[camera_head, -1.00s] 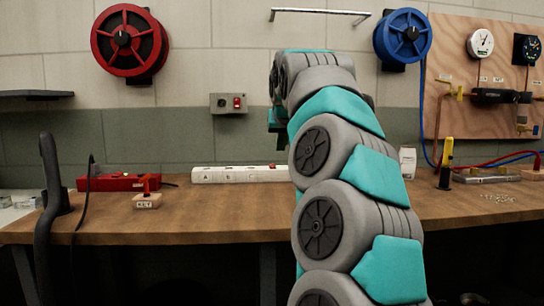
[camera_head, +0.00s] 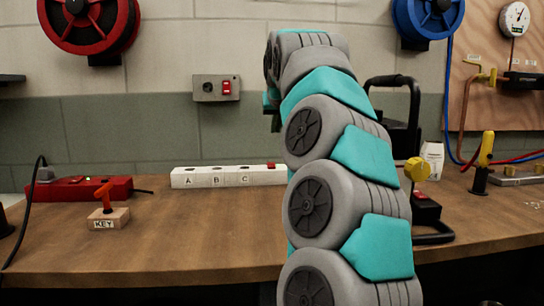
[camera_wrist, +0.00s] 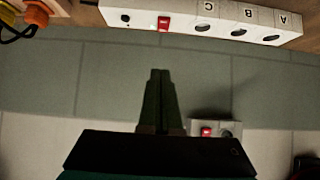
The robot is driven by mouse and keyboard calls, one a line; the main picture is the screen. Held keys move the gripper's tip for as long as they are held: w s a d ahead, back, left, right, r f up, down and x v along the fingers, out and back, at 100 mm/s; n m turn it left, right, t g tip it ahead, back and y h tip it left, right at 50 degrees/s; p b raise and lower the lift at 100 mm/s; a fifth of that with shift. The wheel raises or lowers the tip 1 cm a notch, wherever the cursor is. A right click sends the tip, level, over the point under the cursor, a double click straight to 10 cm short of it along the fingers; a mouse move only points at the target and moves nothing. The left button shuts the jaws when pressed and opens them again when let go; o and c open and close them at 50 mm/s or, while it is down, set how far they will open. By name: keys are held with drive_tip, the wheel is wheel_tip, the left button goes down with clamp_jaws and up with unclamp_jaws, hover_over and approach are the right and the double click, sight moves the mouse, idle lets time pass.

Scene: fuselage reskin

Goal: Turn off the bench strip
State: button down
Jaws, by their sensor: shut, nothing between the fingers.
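The bench strip (camera_head: 205,178) is a long white power strip with sockets marked A, B and C, lying at the back of the wooden bench. In the wrist view the strip (camera_wrist: 230,22) appears upside down along the top, with the red switch (camera_wrist: 164,23) left of socket C. My gripper (camera_wrist: 160,73) is shut and empty, its fingers pointing toward the strip side of the picture, apart from the switch. In the head view my arm mostly hides the gripper.
A grey wall box (camera_head: 216,88) with another red switch is above the strip. A red power unit (camera_head: 80,189) and a KEY block (camera_head: 109,217) are at left. A black-framed item (camera_head: 425,205) with a yellow knob stands right of my arm. The bench front (camera_head: 190,245) is clear.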

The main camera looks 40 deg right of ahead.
drive_tip(key=p, duration=0.2)
hover_over(272, 166)
drive_tip(key=f, duration=0.6)
drive_tip(key=shift+s+a, duration=0.2)
drive_tip(key=shift+s, duration=0.1)
drive_tip(key=shift+w+d+f+b, duration=0.1)
drive_tip(key=shift+f+b, duration=0.05)
drive_tip(key=shift+f, duration=0.3)
drive_tip(key=shift+w+d+f+b, duration=0.1)
drive_tip(key=shift+f+b, duration=0.05)
drive_tip(key=shift+f, duration=0.3)
drive_tip(key=shift+w+f, duration=0.1)
drive_tip(key=shift+f, duration=1.1)
drive_tip(key=shift+f, duration=0.1)
